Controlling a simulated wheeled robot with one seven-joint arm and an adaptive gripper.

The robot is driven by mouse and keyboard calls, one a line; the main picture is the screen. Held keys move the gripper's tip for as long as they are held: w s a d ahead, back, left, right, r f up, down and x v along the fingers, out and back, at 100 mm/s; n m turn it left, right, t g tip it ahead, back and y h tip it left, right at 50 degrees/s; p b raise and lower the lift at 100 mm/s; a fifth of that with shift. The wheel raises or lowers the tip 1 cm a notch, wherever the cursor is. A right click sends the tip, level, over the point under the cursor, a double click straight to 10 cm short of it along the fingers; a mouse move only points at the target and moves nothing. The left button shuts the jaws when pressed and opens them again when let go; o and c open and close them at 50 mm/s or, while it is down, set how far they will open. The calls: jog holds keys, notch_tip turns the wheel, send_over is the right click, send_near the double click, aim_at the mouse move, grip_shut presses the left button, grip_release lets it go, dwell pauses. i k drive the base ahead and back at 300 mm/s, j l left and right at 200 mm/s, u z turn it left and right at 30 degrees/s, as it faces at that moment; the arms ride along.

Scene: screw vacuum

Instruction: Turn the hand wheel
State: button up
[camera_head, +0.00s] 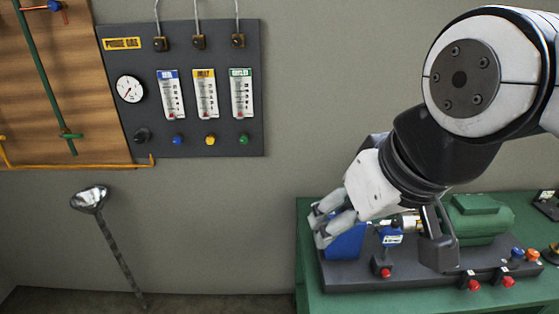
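My gripper (328,218) is at the left end of the machine on the green table, coming down from the upper right. Its pale grey fingers lie over a blue part (347,246). I cannot tell whether the fingers touch it or how far apart they are. No hand wheel shows clearly; the gripper covers part of the machine's left end.
Red knobs (473,285) line the base's front edge, with blue and orange knobs at its right. The green table (318,304) stands against a grey wall. A purge gas panel (205,80) hangs at left. A funnel on a post (89,197) stands below it.

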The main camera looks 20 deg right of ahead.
aim_at(348, 205)
jog(key=z, duration=0.85)
jog(key=l+u, duration=0.3)
jog(key=l, duration=0.3)
jog(key=k+l, duration=0.2)
jog(key=l, duration=0.2)
jog(key=k+l+u, duration=0.1)
jog(key=l, duration=0.25)
jog(key=k, duration=0.1)
